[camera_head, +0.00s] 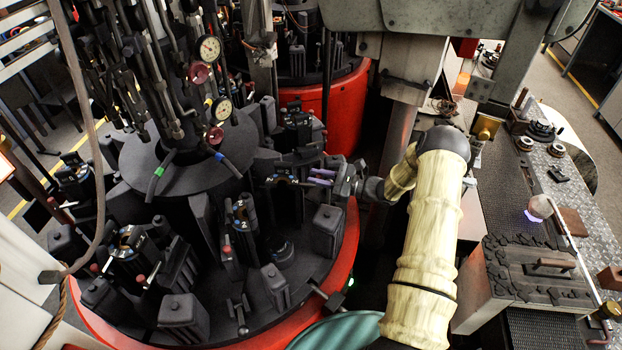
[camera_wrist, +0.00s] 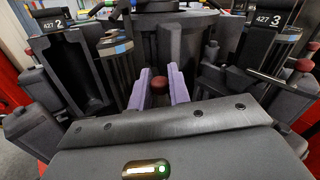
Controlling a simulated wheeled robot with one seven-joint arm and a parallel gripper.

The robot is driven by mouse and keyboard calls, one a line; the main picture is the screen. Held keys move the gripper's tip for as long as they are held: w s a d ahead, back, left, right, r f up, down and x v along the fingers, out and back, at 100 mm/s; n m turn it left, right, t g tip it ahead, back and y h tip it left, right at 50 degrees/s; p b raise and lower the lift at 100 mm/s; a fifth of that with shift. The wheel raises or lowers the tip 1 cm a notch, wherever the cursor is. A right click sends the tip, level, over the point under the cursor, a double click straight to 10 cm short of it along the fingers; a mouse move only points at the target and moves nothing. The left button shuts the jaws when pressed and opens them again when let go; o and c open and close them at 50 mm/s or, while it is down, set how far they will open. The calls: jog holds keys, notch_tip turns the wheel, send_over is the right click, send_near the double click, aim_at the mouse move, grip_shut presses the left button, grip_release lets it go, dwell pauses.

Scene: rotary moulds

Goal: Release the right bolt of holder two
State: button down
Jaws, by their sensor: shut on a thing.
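Holder two shows at the upper left of the wrist view, with its black plate (camera_wrist: 52,21) reading "427 2". My gripper (camera_wrist: 160,86) has two purple fingers, one on each side of a dark red bolt knob (camera_wrist: 160,84) to the right of that holder. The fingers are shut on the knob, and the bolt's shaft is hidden. In the head view my gripper (camera_head: 321,177) reaches left from my arm over the right side of the rotary table, beside a dark holder. The knob cannot be made out there.
Another holder with plate "427 3" (camera_wrist: 277,20) stands at the right of the wrist view, with a red-knobbed bolt (camera_wrist: 303,65) beside it. Dark blocks and holders crowd the round table with its red rim (camera_head: 347,245). Gauges and hoses hang above its hub (camera_head: 180,160).

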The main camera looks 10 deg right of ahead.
jog(key=shift+s+d, duration=0.1)
jog(key=shift+d, duration=0.35)
jog(key=shift+a, duration=0.1)
jog(key=c, duration=1.3)
grip_release()
jog(key=shift+s, duration=0.1)
jog(key=shift+c, duration=0.2)
jog(key=b+v, duration=0.6)
jog(key=v, duration=1.1)
jog(key=shift+d, duration=0.35)
jog(key=shift+a, duration=0.1)
